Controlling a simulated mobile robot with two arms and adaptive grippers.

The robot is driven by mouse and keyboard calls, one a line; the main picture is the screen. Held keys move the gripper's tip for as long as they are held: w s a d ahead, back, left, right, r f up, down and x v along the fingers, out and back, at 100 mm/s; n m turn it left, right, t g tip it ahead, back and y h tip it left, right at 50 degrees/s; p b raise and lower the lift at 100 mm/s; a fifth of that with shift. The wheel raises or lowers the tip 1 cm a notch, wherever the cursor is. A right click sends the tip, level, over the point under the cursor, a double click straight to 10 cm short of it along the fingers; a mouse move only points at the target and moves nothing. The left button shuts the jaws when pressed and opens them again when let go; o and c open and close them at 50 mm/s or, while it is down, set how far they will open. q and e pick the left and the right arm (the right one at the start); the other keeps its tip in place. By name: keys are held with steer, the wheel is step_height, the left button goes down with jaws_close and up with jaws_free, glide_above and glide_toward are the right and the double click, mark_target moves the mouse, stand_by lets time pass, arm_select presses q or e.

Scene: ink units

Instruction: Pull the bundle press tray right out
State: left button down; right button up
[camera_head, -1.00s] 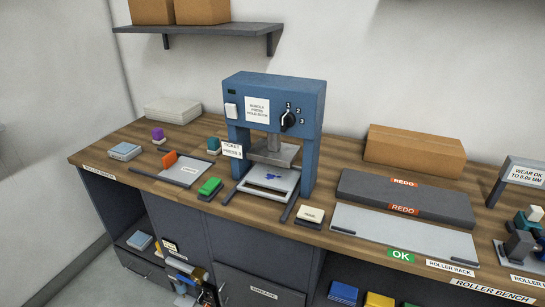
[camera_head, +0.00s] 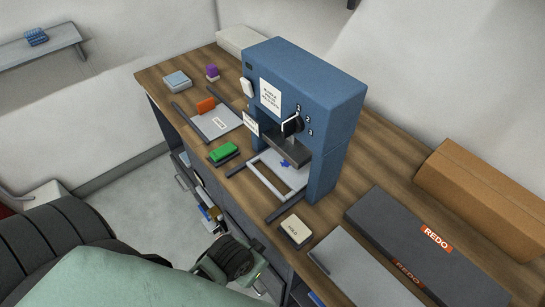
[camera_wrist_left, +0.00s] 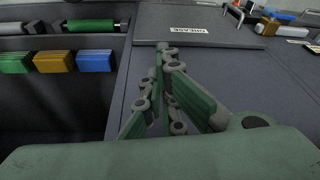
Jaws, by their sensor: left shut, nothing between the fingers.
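The bundle press (camera_head: 305,85) is a blue upright frame with a dial, standing on the wooden bench in the head view. My left arm enters from the lower left, below and in front of the bench. In the left wrist view my left gripper (camera_wrist_left: 163,48) is shut and empty, over a dark cabinet surface. The tray is not in that view. My right gripper is not in view.
A green block (camera_head: 223,152) and an orange-handled plate (camera_head: 215,122) lie left of the tray. A cream block (camera_head: 296,230) sits to its right. A grey REDO slab (camera_head: 425,255) lies further right. The wrist view shows a GREASE label (camera_wrist_left: 188,30) and shelf boxes (camera_wrist_left: 54,62).

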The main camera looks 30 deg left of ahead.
arm_select(q)
step_height(320, 180, up, 15)
steer(key=w+t+p, duration=0.1)
steer(key=p, duration=0.2)
steer(key=w+r+m+t+h, duration=0.1)
steer(key=w, duration=0.2)
steer(key=w+d+r+m, duration=0.1)
steer(key=w, duration=0.2)
steer(key=w+r+m+t+h, duration=0.1)
steer(key=w, duration=0.2)
steer(key=shift+w+d+r+t+h, duration=0.25)
steer(key=shift+w+r+t+h, duration=0.05)
steer(key=shift+w+r, duration=0.1)
steer(key=w+a+r, duration=0.2)
steer(key=w+a, duration=0.1)
steer(key=n, duration=0.1)
glide_toward(279, 169)
steer(key=shift+t, duration=0.3)
steer(key=p+x, duration=0.1)
steer(key=x, duration=0.4)
steer(key=shift+s+d+f+p, duration=0.15)
steer(key=shift+f+p, duration=0.05)
steer(key=shift+p, duration=0.15)
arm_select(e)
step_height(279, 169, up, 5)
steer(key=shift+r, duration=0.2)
